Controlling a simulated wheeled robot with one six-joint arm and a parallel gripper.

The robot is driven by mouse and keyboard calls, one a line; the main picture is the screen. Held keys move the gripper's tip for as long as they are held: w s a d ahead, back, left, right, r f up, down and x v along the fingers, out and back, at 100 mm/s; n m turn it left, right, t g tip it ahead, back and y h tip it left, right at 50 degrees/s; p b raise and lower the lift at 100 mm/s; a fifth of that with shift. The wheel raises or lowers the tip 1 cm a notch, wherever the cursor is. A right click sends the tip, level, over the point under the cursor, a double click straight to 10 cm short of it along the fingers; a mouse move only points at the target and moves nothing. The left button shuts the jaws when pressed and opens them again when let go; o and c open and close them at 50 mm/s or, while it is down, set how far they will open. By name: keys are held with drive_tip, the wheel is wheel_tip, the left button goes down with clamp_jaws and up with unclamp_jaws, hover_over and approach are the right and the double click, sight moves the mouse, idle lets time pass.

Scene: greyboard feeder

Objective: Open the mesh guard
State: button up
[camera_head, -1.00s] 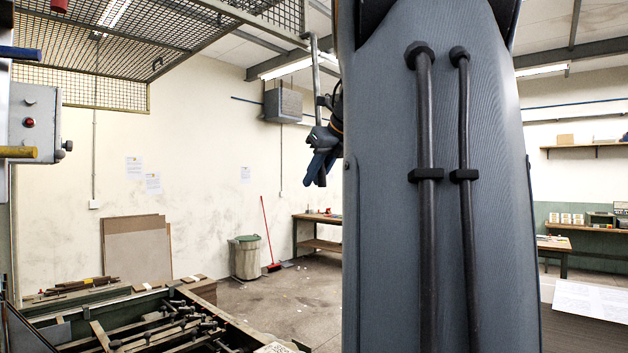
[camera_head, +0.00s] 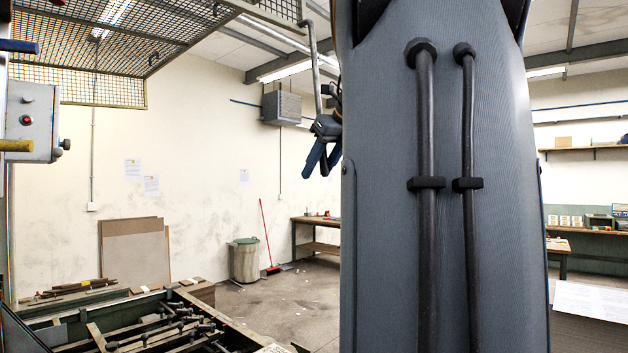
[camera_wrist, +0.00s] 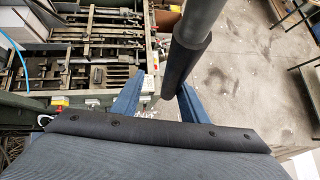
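The mesh guard (camera_head: 110,40) is a grey wire-mesh frame, raised overhead at the upper left of the head view. A grey bar (camera_head: 316,70) hangs from its right corner. In the wrist view the bar (camera_wrist: 205,15) comes down from the top and ends in a black grip (camera_wrist: 185,65). My gripper (camera_head: 322,160) is at the bar's lower end, partly hidden behind my arm. In the wrist view my gripper (camera_wrist: 158,100) has its blue fingers spread, with the grip's end seen between them. A gap shows on the left; contact on the right is unclear.
Below is the feeder machine bed (camera_head: 165,330) with rails and clamps. A control box (camera_head: 33,122) is at the far left. Boards (camera_head: 135,252), a bin (camera_head: 243,260) and a bench (camera_head: 318,235) stand by the back wall. The floor (camera_head: 290,300) between is open.

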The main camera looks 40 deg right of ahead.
drive_tip(key=b+v, duration=0.1)
drive_tip(key=v, duration=0.3)
drive_tip(key=shift+s+a+r, duration=0.15)
drive_tip(key=shift+s+r, duration=0.1)
drive_tip(key=shift+r, duration=0.05)
drive_tip(key=shift+s+r, duration=0.1)
drive_tip(key=p, duration=0.3)
approach(326, 152)
drive_tip(key=shift+s+a+f, duration=0.3)
drive_tip(key=shift+a, duration=0.15)
drive_tip(key=shift+s+a+f, duration=0.3)
drive_tip(key=shift+a, duration=0.15)
idle(0.6)
